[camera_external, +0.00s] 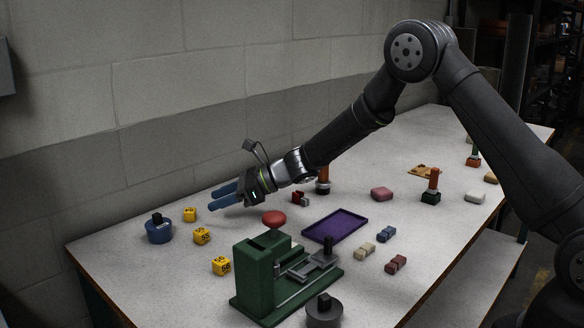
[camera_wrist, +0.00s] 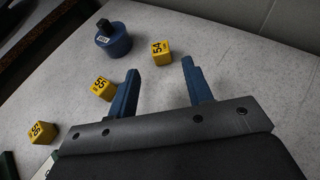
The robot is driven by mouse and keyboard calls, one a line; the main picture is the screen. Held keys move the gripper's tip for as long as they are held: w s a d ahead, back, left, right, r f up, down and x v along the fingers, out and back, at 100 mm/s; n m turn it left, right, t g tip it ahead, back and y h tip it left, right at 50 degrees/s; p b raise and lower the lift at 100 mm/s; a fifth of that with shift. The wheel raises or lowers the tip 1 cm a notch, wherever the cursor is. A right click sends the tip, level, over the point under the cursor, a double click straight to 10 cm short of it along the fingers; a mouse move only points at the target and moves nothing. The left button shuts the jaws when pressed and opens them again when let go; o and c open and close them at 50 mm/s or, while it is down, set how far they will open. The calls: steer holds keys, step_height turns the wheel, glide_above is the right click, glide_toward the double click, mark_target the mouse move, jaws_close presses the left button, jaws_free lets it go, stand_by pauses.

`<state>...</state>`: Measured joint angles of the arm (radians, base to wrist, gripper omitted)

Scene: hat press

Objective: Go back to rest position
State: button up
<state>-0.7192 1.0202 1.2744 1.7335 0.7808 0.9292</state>
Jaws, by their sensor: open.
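My gripper (camera_external: 224,197) is held above the far left part of the table, with its blue fingers pointing left. In the wrist view my gripper (camera_wrist: 160,84) shows its two blue fingers spread apart with nothing between them. A yellow numbered cube (camera_wrist: 161,53) lies beyond the fingertips, and another yellow cube (camera_wrist: 104,88) is beside the left finger. A third yellow cube (camera_wrist: 43,132) lies farther left. A blue round piece with a black knob (camera_external: 159,231) stands at the table's left end.
A dark round piece (camera_external: 324,314) stands at the front edge. Small coloured blocks and stamps (camera_external: 431,188) are scattered rightward. A wall runs behind the table.

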mark_target(193, 210)
steer(key=x, duration=0.8)
steer(key=shift+a+f, duration=0.15)
steer(key=shift+a, duration=0.1)
step_height(193, 210, up, 2)
steer(key=shift+r, duration=1)
